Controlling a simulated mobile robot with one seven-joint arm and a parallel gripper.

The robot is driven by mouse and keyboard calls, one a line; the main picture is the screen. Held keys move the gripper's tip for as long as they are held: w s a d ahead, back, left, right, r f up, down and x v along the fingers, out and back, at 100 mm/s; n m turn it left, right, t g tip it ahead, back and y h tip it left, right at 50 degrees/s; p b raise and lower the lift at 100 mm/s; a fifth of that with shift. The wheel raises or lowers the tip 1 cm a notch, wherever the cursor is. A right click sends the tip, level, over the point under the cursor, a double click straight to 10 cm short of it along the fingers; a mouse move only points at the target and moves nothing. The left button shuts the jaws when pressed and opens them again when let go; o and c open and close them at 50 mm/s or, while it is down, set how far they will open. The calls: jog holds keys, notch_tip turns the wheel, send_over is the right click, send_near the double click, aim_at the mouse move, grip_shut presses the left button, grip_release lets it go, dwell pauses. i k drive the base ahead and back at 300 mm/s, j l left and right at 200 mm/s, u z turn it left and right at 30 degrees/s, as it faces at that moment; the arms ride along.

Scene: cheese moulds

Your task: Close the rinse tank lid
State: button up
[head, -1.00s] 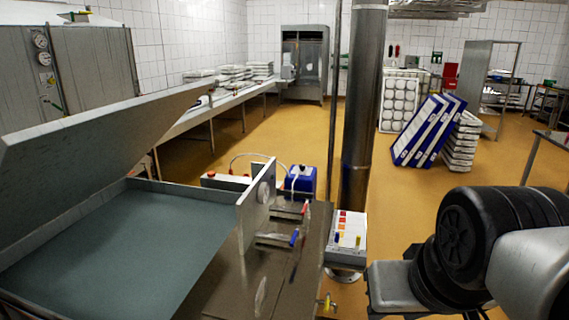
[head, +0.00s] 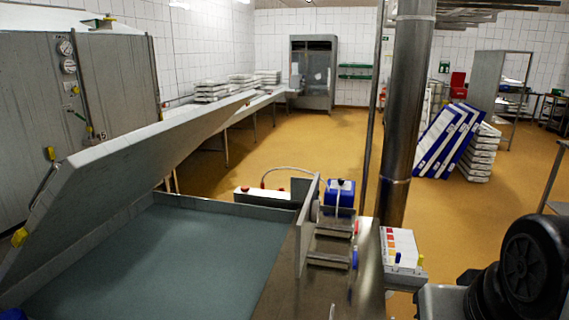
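The rinse tank lid (head: 130,172) is a long grey panel on the left. It stands open, tilted up at an angle over the tank. The rinse tank (head: 240,209) is a rectangular metal basin below it, with a flat blue-grey surface (head: 165,258) inside. My gripper is not in view. A black rounded part and a grey part at the lower right look like part of my arm, and the lid is well away from them.
A metal column (head: 405,120) stands right of the tank, with a box of coloured labels (head: 402,247) beside it. A blue container (head: 339,194) sits behind the tank's right end. Stacked moulds (head: 481,153) and blue-edged panels (head: 440,138) stand farther back. Yellow floor (head: 300,145) is open between.

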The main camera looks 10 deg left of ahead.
aim_at(91, 185)
jog(key=j, duration=1.1)
jog(key=j+u, duration=0.15)
jog(key=j, duration=0.6)
jog(key=j+u, duration=0.15)
jog(key=j, duration=0.6)
jog(key=i+j+u, duration=0.15)
jog(key=j, duration=1)
jog(key=k+j, duration=0.1)
jog(key=j, duration=0.3)
jog(key=i+j, duration=0.1)
jog(key=j, duration=0.15)
jog(key=i+j, duration=0.1)
jog(key=j, duration=0.2)
jog(key=i+j, duration=0.15)
jog(key=j, duration=0.1)
